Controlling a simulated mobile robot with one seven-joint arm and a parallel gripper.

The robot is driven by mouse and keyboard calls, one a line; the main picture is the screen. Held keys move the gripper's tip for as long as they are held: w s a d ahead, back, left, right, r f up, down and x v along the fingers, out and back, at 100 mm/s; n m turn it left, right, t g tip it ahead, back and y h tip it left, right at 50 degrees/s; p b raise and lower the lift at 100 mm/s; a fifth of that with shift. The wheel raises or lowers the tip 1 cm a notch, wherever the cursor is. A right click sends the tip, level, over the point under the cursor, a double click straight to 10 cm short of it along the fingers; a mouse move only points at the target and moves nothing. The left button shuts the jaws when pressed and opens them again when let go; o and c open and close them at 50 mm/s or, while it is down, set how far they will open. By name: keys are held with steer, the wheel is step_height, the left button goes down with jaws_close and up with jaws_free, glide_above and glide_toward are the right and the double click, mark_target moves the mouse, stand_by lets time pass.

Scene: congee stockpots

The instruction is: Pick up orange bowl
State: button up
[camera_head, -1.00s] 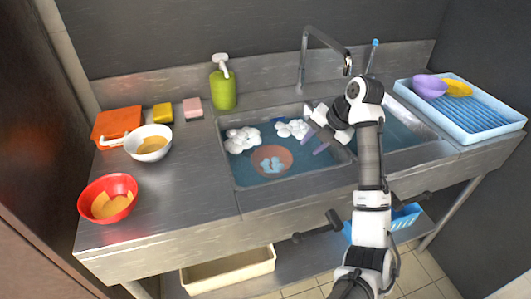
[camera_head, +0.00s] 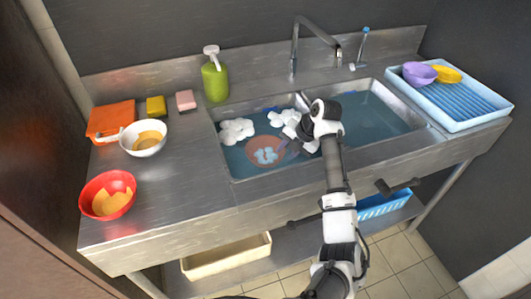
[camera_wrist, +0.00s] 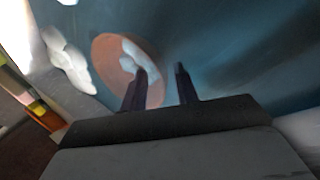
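The orange bowl (camera_head: 260,153) lies in the water of the left sink basin, with white foam on it. In the wrist view the bowl (camera_wrist: 113,62) is at the left of the upper middle, partly behind the left finger. My gripper (camera_wrist: 161,86) is open, its two fingers apart with water showing between them. In the head view my gripper (camera_head: 284,150) is at the bowl's right side, partly hidden by my wrist. I cannot tell whether a finger touches the bowl.
Foam clumps (camera_head: 237,131) float behind the bowl. The tap (camera_head: 294,60) and basin divider stand close to my arm. A blue rack (camera_head: 470,103) with a purple bowl (camera_head: 419,73) and yellow bowl is at right. A red bowl (camera_head: 92,190) and white pan (camera_head: 133,149) stand on the left counter.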

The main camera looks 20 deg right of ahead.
mark_target(266, 155)
steer(key=shift+x, duration=1.2)
jaws_close()
steer(key=shift+r, duration=0.1)
